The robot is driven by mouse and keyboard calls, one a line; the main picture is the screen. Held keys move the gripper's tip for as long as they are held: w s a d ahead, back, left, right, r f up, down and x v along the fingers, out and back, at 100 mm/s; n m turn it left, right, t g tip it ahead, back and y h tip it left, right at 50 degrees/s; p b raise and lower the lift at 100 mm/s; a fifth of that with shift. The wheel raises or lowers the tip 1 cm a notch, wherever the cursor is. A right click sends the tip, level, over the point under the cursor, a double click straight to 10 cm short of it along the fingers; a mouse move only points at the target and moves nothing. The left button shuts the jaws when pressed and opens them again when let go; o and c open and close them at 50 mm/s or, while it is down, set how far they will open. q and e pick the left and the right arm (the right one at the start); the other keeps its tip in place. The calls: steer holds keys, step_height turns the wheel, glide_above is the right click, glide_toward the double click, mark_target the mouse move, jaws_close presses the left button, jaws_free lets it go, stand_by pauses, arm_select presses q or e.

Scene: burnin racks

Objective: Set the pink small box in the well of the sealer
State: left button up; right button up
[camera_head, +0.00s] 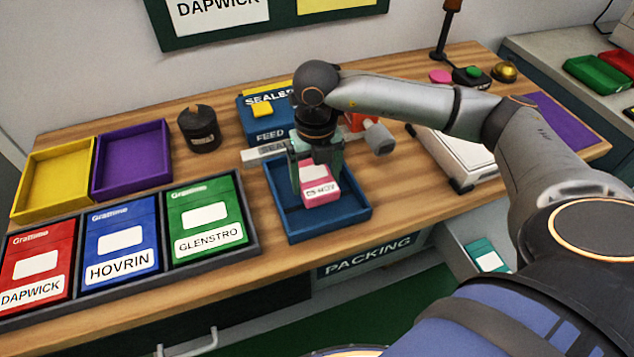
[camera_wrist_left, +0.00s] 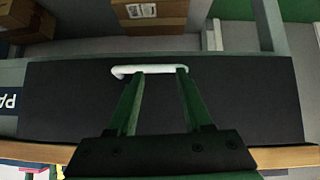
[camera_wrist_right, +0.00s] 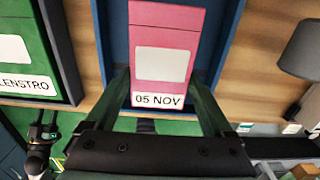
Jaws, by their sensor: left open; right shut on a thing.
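The pink small box (camera_head: 320,190), labelled 05 NOV, is held in my right gripper (camera_head: 317,172). It also shows between the fingers in the right wrist view (camera_wrist_right: 165,55). The box is over or inside the blue open-topped well (camera_head: 355,212) in front of the blue sealer (camera_head: 258,118); I cannot tell whether it touches the floor of the well. My right arm hides part of the sealer. My left gripper (camera_wrist_left: 155,72) shows only in the left wrist view, open, with its fingertips by a white handle (camera_wrist_left: 170,69) on a dark panel.
A dark rack with red, blue and green Grattimo boxes (camera_head: 205,215) stands left of the well. Yellow (camera_head: 22,205) and purple (camera_head: 165,165) trays and a dark round canister (camera_head: 199,130) are behind it. A white flat device (camera_head: 455,150) is on the right.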

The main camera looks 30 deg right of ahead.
mark_target(317, 180)
steer(key=shift+f+b, duration=0.65)
steer(key=shift+f, duration=0.9)
steer(key=o, duration=1.2)
step_height(317, 180, up, 12)
steer(key=shift+r+p, duration=0.2)
steer(key=shift+p, duration=0.2)
steer(key=shift+s, duration=0.1)
